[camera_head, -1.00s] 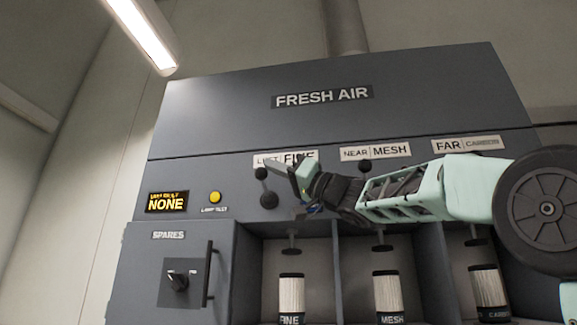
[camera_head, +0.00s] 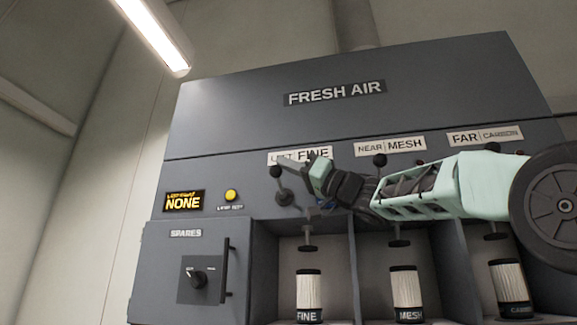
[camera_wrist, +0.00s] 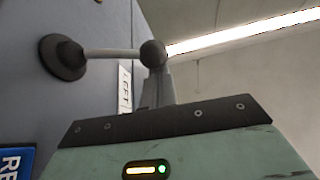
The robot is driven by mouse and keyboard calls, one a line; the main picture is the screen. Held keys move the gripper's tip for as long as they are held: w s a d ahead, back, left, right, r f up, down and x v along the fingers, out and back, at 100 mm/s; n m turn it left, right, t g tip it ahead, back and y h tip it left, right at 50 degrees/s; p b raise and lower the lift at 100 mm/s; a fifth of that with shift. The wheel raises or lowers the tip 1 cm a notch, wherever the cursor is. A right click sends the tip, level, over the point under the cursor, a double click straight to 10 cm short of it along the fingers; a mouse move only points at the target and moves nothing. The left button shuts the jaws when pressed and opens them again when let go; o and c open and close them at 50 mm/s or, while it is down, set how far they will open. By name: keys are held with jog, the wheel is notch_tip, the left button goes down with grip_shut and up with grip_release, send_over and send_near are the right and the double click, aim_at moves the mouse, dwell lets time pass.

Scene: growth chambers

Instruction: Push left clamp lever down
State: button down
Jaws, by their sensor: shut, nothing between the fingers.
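The left clamp lever (camera_head: 276,171) has a black ball knob on a rod that sticks out from a round base on the grey panel, below the "LEFT FINE" label (camera_head: 313,154). The lever stands raised, above the left bay. In the wrist view its rod runs from the base at left to the ball knob (camera_wrist: 153,53). My gripper (camera_head: 291,163) is shut and empty, with its thin grey fingers by the knob. In the wrist view the fingers (camera_wrist: 157,88) reach up to just behind the knob; I cannot tell whether they touch it.
A FINE filter (camera_head: 309,290) stands in the bay below, under a round clamp pad (camera_head: 307,247). The near lever (camera_head: 380,161) and its MESH filter (camera_head: 406,287) are to the right, partly behind my arm. A spares cabinet (camera_head: 184,270) with a black handle is at lower left.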

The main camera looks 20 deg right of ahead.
aim_at(277, 170)
jog(key=shift+f, duration=0.15)
jog(key=f+n+g+b, duration=0.1)
jog(key=n, duration=0.1)
jog(key=n+g+y, duration=0.1)
jog(key=n, duration=0.1)
jog(key=f+n+g+y+b, duration=0.1)
jog(key=n+g, duration=0.1)
jog(key=shift+s+a+f+n+b, duration=0.3)
jog(key=shift+s+a+f, duration=0.05)
jog(key=shift+s, duration=0.05)
jog(key=shift+f+n+g+y+b, duration=0.6)
jog(key=shift+f+n+g+b, duration=0.9)
jog(key=shift+f+n, duration=0.85)
